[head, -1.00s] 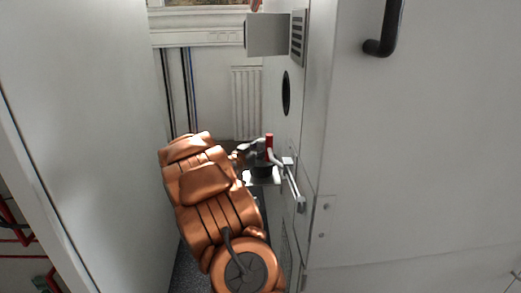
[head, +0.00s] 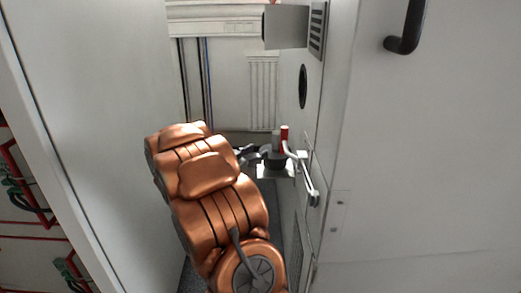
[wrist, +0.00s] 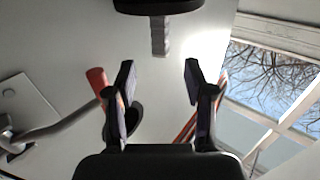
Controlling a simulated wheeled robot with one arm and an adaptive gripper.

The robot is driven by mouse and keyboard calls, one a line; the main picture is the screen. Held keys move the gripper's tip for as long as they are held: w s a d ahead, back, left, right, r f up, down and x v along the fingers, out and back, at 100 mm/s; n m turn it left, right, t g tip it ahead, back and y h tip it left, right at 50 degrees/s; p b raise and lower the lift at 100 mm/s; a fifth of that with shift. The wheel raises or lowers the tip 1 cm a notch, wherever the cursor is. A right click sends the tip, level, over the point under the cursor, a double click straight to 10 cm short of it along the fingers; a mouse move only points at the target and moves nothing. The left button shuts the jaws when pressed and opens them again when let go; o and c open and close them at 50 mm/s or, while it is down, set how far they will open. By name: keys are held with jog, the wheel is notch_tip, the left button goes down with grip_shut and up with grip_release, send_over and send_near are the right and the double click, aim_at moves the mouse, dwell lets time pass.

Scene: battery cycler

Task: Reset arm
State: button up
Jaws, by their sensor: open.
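My gripper (wrist: 160,78) is open in the wrist view, with its two dark fingers apart and nothing between them. In the head view only a small part of my gripper (head: 248,154) shows past my copper-coloured arm. It is beside a small metal fixture (head: 275,171) on the white cabinet. A red-tipped part (head: 284,135) stands upright at that fixture. A red part also shows in the wrist view (wrist: 96,80), next to the left finger. I cannot tell whether they touch.
The white cabinet (head: 430,160) with a black handle (head: 409,28) fills the right. A grey wall panel (head: 95,100) stands close on the left, so the gap is narrow. A vented box (head: 288,27) juts out above. The wrist view shows a window (wrist: 275,75).

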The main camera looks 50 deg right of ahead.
jog(key=shift+a, duration=0.3)
dwell(0.5)
